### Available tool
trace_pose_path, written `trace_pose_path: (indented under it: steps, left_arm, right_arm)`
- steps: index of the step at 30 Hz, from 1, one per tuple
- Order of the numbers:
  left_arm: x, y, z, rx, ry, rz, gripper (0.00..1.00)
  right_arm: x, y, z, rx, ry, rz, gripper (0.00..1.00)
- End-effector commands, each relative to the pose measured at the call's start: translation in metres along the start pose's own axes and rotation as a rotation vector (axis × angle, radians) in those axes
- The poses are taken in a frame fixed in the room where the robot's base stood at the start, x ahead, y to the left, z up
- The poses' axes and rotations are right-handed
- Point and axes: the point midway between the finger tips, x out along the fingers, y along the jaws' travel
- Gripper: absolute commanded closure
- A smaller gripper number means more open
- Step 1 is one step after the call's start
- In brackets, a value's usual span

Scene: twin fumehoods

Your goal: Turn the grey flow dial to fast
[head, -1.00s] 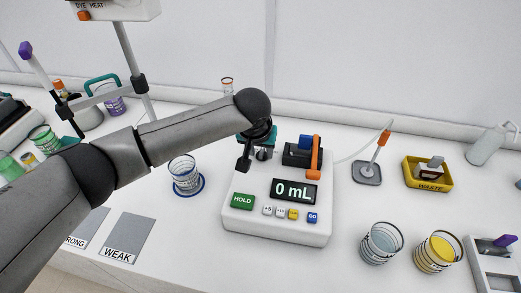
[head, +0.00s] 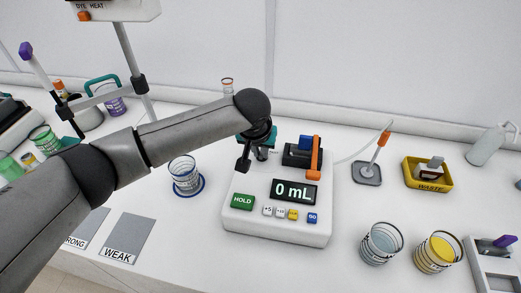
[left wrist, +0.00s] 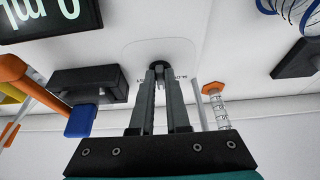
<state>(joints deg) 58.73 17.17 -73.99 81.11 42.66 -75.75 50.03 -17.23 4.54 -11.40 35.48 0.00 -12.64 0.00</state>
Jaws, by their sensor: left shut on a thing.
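The white pump box (head: 275,228) stands on the bench, with a display (head: 295,191) reading 0 mL. The grey flow dial is on its top at the back left, mostly hidden by my left gripper (head: 261,153) in the head view. In the left wrist view, the two grey fingers of my left gripper (left wrist: 160,80) are closed together around the small dial (left wrist: 159,68). Small print beside the dial appears to read SLOW. The dial's exact pointing is too small to tell. My right gripper is not in view.
A black block with a blue part and an orange lever (head: 315,158) sits right of the dial. A beaker (head: 185,176) stands on a blue ring at left. Two more beakers, clear (head: 381,245) and yellow (head: 436,253), stand at front right. A yellow waste tray (head: 428,184) is further right.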

Motion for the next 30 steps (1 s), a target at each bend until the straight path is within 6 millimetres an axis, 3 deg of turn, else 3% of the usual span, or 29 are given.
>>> trace_pose_path:
  steps: [8, 18, 30]
  left_arm:
    - [-0.002, -0.002, 0.0, 0.081, -0.003, 0.035, 1.0]
    - [-0.001, -0.008, -0.002, 0.333, -0.003, 0.142, 1.0]
    - [0.003, -0.012, -0.004, 0.638, -0.001, 0.269, 1.0]
  right_arm:
    - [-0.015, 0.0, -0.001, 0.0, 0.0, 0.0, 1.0]
    - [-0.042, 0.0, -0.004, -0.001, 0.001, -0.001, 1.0]
    - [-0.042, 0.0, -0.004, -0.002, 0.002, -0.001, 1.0]
